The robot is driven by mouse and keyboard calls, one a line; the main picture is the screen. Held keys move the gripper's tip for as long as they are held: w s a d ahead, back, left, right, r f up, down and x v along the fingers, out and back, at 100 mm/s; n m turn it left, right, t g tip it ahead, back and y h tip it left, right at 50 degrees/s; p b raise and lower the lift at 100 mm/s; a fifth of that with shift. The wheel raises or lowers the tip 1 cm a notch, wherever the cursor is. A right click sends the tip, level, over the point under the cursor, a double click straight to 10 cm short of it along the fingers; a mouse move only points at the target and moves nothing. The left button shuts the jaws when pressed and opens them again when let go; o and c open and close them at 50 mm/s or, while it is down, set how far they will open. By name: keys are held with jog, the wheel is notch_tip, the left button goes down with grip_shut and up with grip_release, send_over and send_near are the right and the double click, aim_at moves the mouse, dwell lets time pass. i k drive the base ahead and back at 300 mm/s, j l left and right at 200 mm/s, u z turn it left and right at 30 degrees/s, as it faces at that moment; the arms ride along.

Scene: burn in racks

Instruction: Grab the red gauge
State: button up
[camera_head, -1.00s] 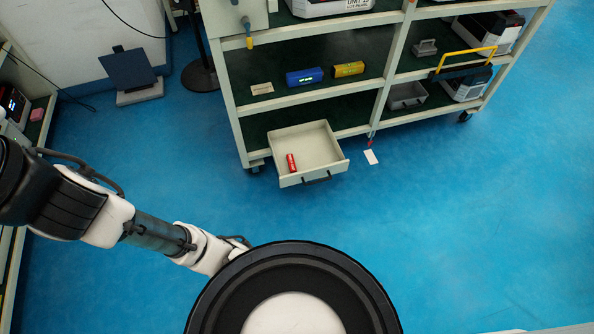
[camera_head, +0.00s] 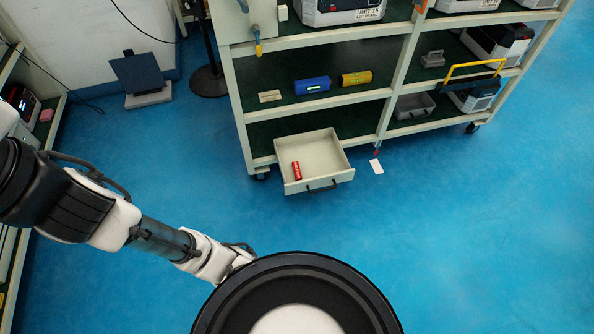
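The red gauge (camera_head: 297,171) is a small red cylinder lying in the left part of an open, cream drawer (camera_head: 327,157). The drawer sticks out from the bottom level of the shelf rack. My arm reaches in from the left edge toward the bottom middle of the view, well short of the drawer. My gripper is not visible; the arm's far end is hidden behind the dark round part of my own body at the bottom.
The rack (camera_head: 385,92) holds a blue gauge (camera_head: 312,85) and a yellow gauge (camera_head: 355,78) on its middle shelf. A grey bin (camera_head: 413,106) sits at lower right.

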aim_at(296, 166)
jog(key=i+l+u, duration=0.15)
jog(key=i+l, duration=0.15)
jog(key=i+l+u, duration=0.15)
jog(key=i+l, duration=0.15)
jog(key=i+l+u, duration=0.15)
jog(key=l, duration=0.25)
jog(key=i+l+u, duration=0.15)
jog(key=i+l, duration=0.2)
jog(key=i+l+u, duration=0.1)
jog(key=l, duration=0.4)
jog(key=i+l+u, duration=0.15)
jog(key=i+l, duration=0.2)
jog(key=l, duration=0.1)
